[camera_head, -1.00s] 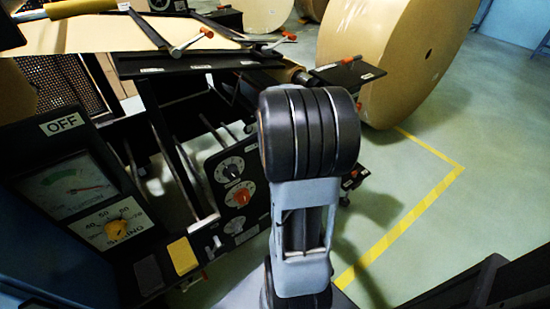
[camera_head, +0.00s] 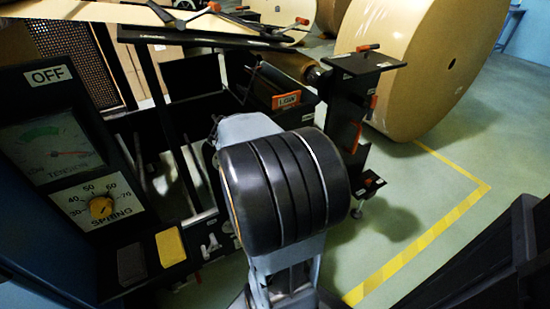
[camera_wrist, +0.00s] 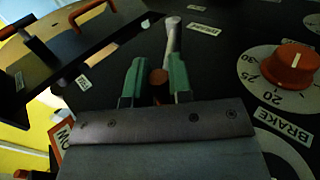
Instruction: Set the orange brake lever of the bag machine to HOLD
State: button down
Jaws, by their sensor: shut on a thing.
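In the wrist view my gripper (camera_wrist: 155,84) has its two green fingertips close on either side of a small brownish-orange round piece (camera_wrist: 158,77). This piece appears to be the grip of the orange brake lever; most of it is hidden between the fingers. A pale grey rod (camera_wrist: 172,35) runs up just beyond the fingertips; I cannot tell whether it joins the grip. White labels lie on the black panel near the rod, too blurred to read, so the HOLD mark is not identifiable. In the head view my arm hides the gripper and the lever.
An orange dial knob (camera_wrist: 294,64) with a BRAKE label (camera_wrist: 285,126) sits to the right of my gripper. Orange handles (camera_wrist: 88,12) are at upper left. In the head view the tension panel (camera_head: 75,150) stands left, a big kraft roll (camera_head: 425,65) back right; green floor is open at right.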

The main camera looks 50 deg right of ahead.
jog(key=shift+a+f, duration=0.2)
jog(key=shift+f, duration=0.15)
jog(key=c, duration=0.9)
grip_release()
jog(key=shift+r, duration=0.1)
jog(key=shift+r, duration=0.1)
jog(key=shift+w+a+r, duration=0.1)
jog(key=shift+a+r, duration=0.1)
jog(key=shift+r, duration=0.1)
jog(key=p+v, duration=0.5)
jog(key=v, duration=0.8)
